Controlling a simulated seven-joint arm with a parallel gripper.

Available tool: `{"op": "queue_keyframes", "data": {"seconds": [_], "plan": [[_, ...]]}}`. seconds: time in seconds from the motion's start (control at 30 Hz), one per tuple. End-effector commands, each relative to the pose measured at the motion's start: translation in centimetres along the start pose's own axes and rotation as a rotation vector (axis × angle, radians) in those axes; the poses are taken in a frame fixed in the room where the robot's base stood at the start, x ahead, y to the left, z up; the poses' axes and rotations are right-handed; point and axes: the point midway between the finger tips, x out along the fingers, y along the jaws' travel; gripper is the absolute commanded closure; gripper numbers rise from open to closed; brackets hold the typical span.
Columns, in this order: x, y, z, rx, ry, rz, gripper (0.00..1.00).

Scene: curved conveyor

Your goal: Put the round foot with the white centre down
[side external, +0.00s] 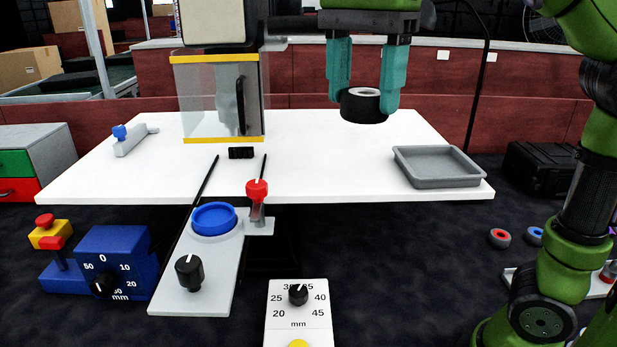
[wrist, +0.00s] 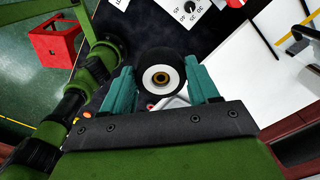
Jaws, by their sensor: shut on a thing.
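The round foot (side external: 363,111) is a black ring-shaped piece with a pale top. In the wrist view its white centre (wrist: 150,78) shows, with a small brass-coloured middle. My gripper (side external: 364,97) has teal fingers, shut on the foot from both sides. It holds the foot above the back right part of the white table (side external: 310,165); the exact gap to the table is hard to tell. In the wrist view my gripper (wrist: 163,90) has one finger on each side of the foot.
A grey tray (side external: 438,168) stands at the table's right edge. A clear guarded machine (side external: 215,95) stands at the back left. A blue round holder (side external: 213,219) with a red-topped clamp (side external: 257,192) is at the front. Red and blue round feet (side external: 499,237) lie lower right. The table's middle is clear.

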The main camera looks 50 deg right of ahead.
Motion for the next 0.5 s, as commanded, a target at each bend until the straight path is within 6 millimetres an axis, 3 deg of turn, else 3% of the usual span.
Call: {"op": "queue_keyframes", "data": {"seconds": [0.27, 0.5], "plan": [[3.5, 0.6, -8.1, 0.212, 0.0, 0.001, 0.71], [9.2, 3.2, -17.2, 0.409, -0.003, 0.001, 0.71]]}}
